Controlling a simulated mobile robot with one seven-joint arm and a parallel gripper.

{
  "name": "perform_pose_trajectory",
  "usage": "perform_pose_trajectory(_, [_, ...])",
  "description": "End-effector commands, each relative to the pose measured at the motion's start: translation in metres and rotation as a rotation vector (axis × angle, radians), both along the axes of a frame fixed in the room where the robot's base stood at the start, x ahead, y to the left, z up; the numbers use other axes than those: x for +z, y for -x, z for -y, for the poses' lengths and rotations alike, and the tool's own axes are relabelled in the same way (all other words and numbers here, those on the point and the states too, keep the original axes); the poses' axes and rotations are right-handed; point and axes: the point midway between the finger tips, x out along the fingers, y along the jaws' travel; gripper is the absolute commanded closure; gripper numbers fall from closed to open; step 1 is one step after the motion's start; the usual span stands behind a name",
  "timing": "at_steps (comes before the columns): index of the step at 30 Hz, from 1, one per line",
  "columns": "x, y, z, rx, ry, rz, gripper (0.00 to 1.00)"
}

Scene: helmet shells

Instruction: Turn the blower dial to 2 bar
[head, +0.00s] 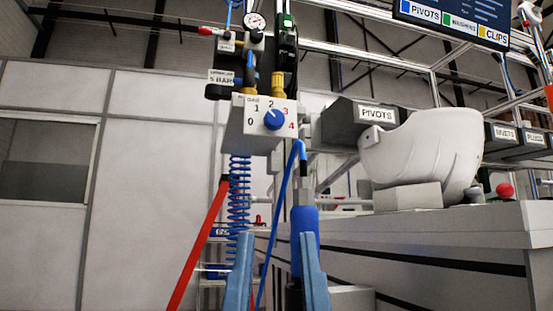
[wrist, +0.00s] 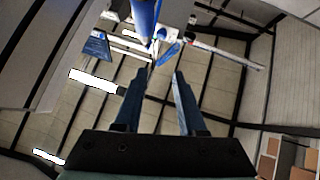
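The blower dial (head: 275,119) is a round blue knob on a white box marked 0 to 4, upper middle of the head view. The small picture does not clearly show which number its pointer faces. My gripper (head: 276,221) shows as two light blue fingers at the bottom of the head view, below the dial and apart from it. In the wrist view my gripper (wrist: 157,72) is open, with nothing between its fingers. I cannot make out the dial in the wrist view.
A blue cylinder (head: 304,228) on a blue hose hangs by the right finger. A red bar (head: 200,245) and coiled blue hose (head: 238,195) are left. A gauge (head: 255,21) sits above. A white helmet shell (head: 425,155) stands on the bench (head: 430,225) at right.

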Motion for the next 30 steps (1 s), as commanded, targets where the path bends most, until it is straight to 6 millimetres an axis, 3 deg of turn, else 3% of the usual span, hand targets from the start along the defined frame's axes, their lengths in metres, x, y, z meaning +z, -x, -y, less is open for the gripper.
perform_pose_trajectory(1, [0.026,0.000,0.000,0.000,0.000,0.001,0.50])
perform_pose_trajectory(4, [0.059,0.000,0.000,0.000,0.000,0.001,0.33])
perform_pose_trajectory(18, [0.198,-0.005,0.001,-0.002,0.008,-0.025,0.33])
perform_pose_trajectory(24, [0.231,-0.023,0.007,-0.005,0.041,-0.119,0.33])
perform_pose_trajectory(30, [0.233,-0.050,0.017,0.002,0.099,-0.301,0.33])
